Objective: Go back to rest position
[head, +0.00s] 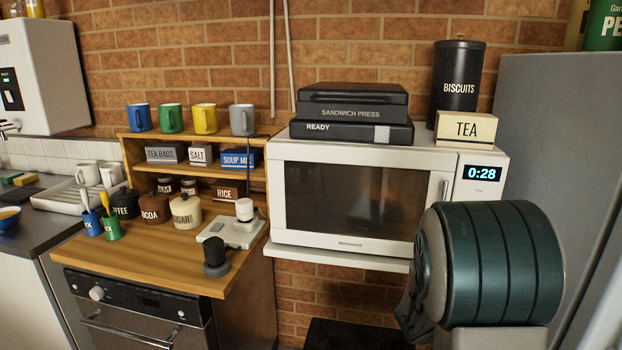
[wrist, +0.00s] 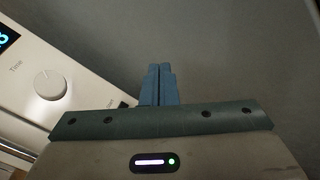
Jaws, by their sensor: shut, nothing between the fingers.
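My gripper (wrist: 159,84) shows in the wrist view with its two blue fingers together and nothing between them. It points at a plain grey surface, and the white microwave's panel with its knob (wrist: 49,84) is to its left. In the head view my arm's dark green joint stands at the lower right, in front of the microwave's right end. The gripper itself cannot be made out in the head view.
The white microwave (head: 276,190) sits on a shelf, its door closed and its display reading 0:28. A grey fridge-like cabinet (head: 540,130) stands close on the right. A wooden counter (head: 150,262) with jars and a shelf rack is at left.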

